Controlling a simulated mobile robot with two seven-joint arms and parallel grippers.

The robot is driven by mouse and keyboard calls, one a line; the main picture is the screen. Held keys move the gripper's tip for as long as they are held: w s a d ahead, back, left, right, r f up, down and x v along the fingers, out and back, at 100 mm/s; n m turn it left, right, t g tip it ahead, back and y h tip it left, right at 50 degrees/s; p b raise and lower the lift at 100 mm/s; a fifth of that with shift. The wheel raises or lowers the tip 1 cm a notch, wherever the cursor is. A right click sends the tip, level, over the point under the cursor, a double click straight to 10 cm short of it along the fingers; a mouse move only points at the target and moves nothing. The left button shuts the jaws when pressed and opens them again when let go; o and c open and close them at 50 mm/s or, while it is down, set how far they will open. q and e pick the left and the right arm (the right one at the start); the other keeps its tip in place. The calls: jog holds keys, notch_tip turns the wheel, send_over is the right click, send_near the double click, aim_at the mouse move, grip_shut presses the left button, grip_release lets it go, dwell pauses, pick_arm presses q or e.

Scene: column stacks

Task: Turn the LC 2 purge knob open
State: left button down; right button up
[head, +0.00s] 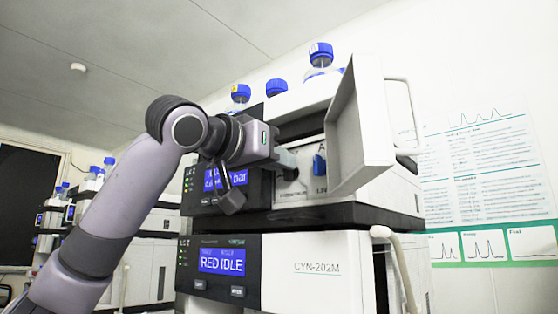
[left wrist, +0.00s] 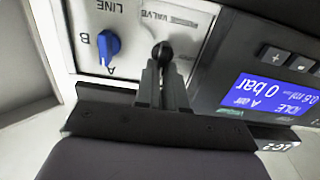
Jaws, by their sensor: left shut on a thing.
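The LC 2 module's upper unit has a white panel (head: 301,182) behind a door (head: 360,125) that stands open. In the left wrist view, which shows the module inverted, a round black knob (left wrist: 162,52) sits on that panel near printed lettering that reads VALVE. My left gripper (left wrist: 161,76) is shut on this black knob, with its fingertips around it. In the head view my left gripper (head: 287,160) reaches the panel from the left and hides the knob. A blue selector knob (left wrist: 108,47) marked A, B and LINE is beside it, untouched. My right gripper is not in view.
The module's display (left wrist: 262,97) reads IDLE and 0 bar. A lower unit (head: 310,270) shows RED IDLE. Blue-capped bottles (head: 320,58) stand on top. More stacks (head: 80,205) are at the left.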

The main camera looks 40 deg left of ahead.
pick_arm(q)
jog(key=shift+f, duration=0.1)
jog(key=shift+w+a+f+n+b, duration=0.2)
jog(key=shift+n+b, duration=0.85)
jog(key=shift+n, duration=1.6)
jog(key=shift+s+a+f+n+b, duration=0.2)
jog(key=shift+n+b, duration=0.8)
jog(key=shift+n, duration=1.7)
jog(key=shift+w+a+f+n+b, duration=0.2)
jog(key=shift+n+b, duration=0.85)
jog(key=shift+n, duration=1.6)
jog(key=shift+s+a, duration=0.1)
jog(key=shift+a, duration=0.05)
jog(key=c, duration=1.2)
grip_release()
jog(key=shift+s, duration=0.15)
